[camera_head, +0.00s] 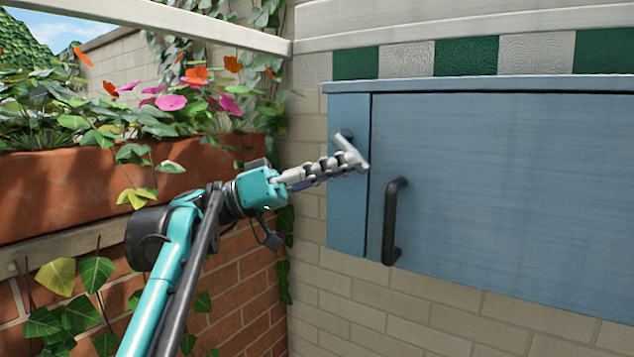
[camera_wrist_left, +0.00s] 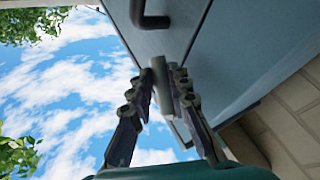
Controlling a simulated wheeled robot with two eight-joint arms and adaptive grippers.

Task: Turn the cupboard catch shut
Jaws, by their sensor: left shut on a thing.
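The cupboard catch (camera_head: 352,152) is a short light-grey bar on the left frame strip of the blue cupboard. It is tilted, upper left to lower right, with its lower end near the door seam. A dark mount shows behind its upper end. My left gripper (camera_head: 348,164) comes in from the left and is shut on the catch. In the left wrist view the catch (camera_wrist_left: 160,72) stands between the fingertips of my left gripper (camera_wrist_left: 163,92). The cupboard door (camera_head: 500,190) looks flush with its frame. My right gripper is not in view.
A dark bar handle (camera_head: 392,222) stands out from the door just right of the seam. A terracotta planter (camera_head: 60,190) with flowers and trailing ivy is at the left, close to my left arm. Pale brick wall (camera_head: 350,310) lies below the cupboard.

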